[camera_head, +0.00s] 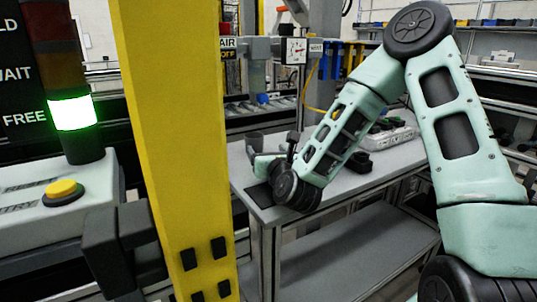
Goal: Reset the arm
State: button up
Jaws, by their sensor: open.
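My arm, pale green with black joints, rises at the right, bends at the top and reaches down to the left over a grey table. My gripper (262,160) is at its end, above the table's near left corner. The gripper is small and dark here, partly hidden by my wrist. It is open, and I see nothing held in it. A dark flat patch (260,195) lies on the table just below it.
A yellow post (178,130) stands close at the left. Beside it are a signal tower lit green at FREE (73,113) and a box with a yellow button (62,188). A lower shelf (345,262) sits beneath.

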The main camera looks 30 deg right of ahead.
jog(key=shift+s, duration=0.35)
dwell(0.3)
